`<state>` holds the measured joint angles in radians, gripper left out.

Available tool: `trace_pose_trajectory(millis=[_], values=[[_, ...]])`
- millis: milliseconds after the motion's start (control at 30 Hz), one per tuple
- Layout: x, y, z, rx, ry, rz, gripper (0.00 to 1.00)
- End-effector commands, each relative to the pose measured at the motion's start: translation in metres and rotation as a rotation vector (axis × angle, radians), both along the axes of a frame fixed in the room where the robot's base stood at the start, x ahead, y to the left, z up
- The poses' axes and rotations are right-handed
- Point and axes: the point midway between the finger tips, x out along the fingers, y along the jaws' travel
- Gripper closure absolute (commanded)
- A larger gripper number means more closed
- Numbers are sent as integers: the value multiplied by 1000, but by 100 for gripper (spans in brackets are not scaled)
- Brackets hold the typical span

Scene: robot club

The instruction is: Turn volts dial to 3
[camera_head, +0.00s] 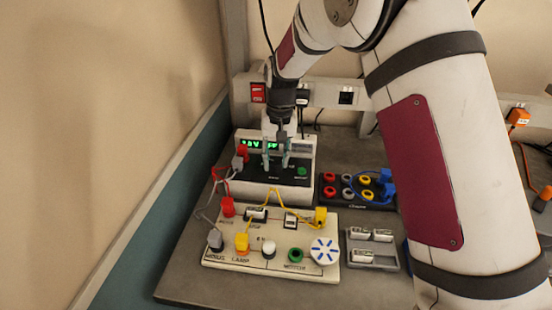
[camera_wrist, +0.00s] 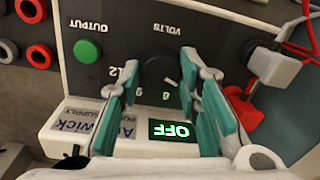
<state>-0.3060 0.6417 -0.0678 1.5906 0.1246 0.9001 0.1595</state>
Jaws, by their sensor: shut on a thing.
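The power supply (camera_head: 270,185) stands at the back of the bench and shows upside down in the wrist view (camera_wrist: 110,30). My gripper (camera_head: 275,160) has come down over the front panel. In the wrist view my gripper (camera_wrist: 160,70) has its teal fingers on either side of the dial, shut on it. The fingers hide part of the scale. A green display (camera_wrist: 175,131) reads OFF.
Red (camera_head: 242,153) and grey plugs sit left of the dial; a green output button (camera_wrist: 87,51) sits on its other side. A circuit board (camera_head: 220,258) with wires lies in front. A socket block (camera_head: 350,205) and a grey tray (camera_head: 388,262) lie right.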

Motion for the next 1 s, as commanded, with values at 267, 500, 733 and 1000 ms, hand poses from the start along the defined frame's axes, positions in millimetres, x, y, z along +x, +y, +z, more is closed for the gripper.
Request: trace_pose_trajectory(millis=[267,500,733,1000], values=[[0,0,0,0,1,6,97],[0,0,0,0,1,5,48],[0,0,0,0,1,4,48],[1,-1,29,1,-3,3,48]])
